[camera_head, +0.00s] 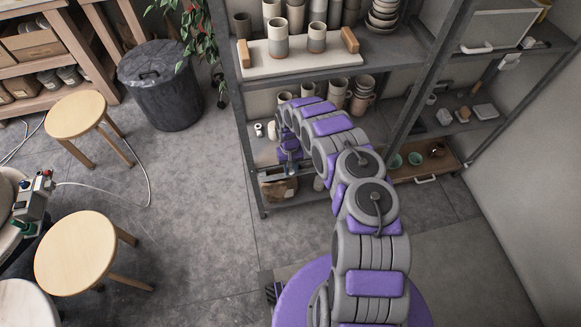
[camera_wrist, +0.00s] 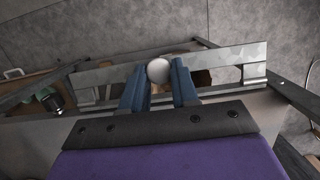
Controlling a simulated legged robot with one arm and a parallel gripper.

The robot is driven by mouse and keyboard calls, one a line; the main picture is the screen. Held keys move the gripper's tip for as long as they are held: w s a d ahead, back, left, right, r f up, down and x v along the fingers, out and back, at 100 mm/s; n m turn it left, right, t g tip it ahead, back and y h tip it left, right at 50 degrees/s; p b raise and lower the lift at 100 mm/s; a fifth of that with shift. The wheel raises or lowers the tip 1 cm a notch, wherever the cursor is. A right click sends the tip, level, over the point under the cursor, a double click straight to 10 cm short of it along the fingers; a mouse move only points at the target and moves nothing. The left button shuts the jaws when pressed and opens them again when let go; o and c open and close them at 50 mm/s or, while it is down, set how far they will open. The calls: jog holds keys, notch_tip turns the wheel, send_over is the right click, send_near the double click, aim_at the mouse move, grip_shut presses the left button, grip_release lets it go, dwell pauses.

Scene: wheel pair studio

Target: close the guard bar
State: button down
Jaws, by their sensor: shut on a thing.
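In the wrist view, the guard bar (camera_wrist: 110,74) is a long flat grey metal strip crossing the picture, with a bracket-like end piece (camera_wrist: 254,72) at the right. A round white knob (camera_wrist: 158,70) stands in front of the bar. My gripper (camera_wrist: 158,84) has its two blue fingers on either side of the knob, shut on it. The fingers hide part of the bar and of what lies behind it. In the head view, my gripper (camera_head: 289,165) is at the lower left of the grey shelf unit, and the bar is too small there to make out clearly.
The shelf unit (camera_head: 245,130) holds several cups and bowls. A wooden tray (camera_head: 425,170) with green bowls is to the right on the low level. A brown item (camera_head: 279,187) sits below my gripper.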

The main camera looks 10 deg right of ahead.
jog(key=shift+s+f+t+p, duration=0.15)
jog(key=shift+s+f+t, duration=0.1)
jog(key=shift+t, duration=0.4)
jog(key=shift+s+f+t+p, duration=0.15)
jog(key=shift+s+t, duration=0.1)
jog(key=shift+t, duration=0.4)
jog(key=shift+s+f+t, duration=0.1)
jog(key=shift+f+t, duration=0.15)
jog(key=shift+t, duration=0.35)
jog(key=shift+d+f+t, duration=0.1)
jog(key=shift+f+t, duration=0.05)
jog(key=shift+t, duration=0.25)
jog(key=c, duration=0.9)
grip_release()
jog(key=shift+o, duration=0.2)
